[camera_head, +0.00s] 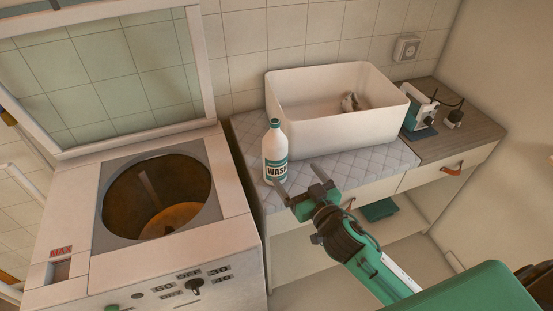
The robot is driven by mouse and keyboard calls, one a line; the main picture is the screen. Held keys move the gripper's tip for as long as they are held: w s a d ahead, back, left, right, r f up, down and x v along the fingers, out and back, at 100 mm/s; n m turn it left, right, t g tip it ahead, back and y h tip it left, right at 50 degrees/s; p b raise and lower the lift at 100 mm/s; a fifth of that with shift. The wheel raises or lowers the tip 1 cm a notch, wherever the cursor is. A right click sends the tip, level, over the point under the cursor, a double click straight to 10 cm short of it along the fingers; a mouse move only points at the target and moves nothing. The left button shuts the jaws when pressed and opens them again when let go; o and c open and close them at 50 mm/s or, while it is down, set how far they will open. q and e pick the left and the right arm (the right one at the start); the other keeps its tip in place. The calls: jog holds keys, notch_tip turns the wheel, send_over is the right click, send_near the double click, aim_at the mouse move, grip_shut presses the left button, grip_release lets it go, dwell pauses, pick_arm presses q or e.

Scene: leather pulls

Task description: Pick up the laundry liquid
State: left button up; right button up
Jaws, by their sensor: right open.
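The laundry liquid (275,150) is a white bottle with a teal "WASH" label. It stands upright on the quilted grey counter top, left of the white tub. My right gripper (299,180) is open and empty, with its two fingers pointing toward the bottle from the front right. One finger shows close to the bottle's lower right side. I cannot tell whether it touches. My left gripper is not in view.
The white tub (335,128) stands right behind the bottle with a small object inside. A top-loading washer (225,240) with its lid raised stands at the left. The quilted counter (380,163) has little free room. A small appliance (420,115) sits at the right.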

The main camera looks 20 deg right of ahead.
aim_at(281, 154)
jog(key=w, duration=0.2)
jog(key=w+a+p, duration=0.1)
jog(key=w, duration=0.2)
jog(key=w+p, duration=0.1)
jog(key=w, duration=0.2)
jog(key=shift+a+r, duration=0.2)
jog(key=shift+w+a+f+p, duration=0.15)
jog(key=shift+w+p, duration=0.45)
jog(key=shift+w, duration=0.55)
jog(key=shift+w+a+f+p, duration=0.15)
jog(key=shift+w+p, duration=0.4)
jog(key=shift+w, duration=0.6)
jog(key=shift+w+f, duration=0.1)
jog(key=shift+w, duration=0.4)
jog(key=c, duration=1.5)
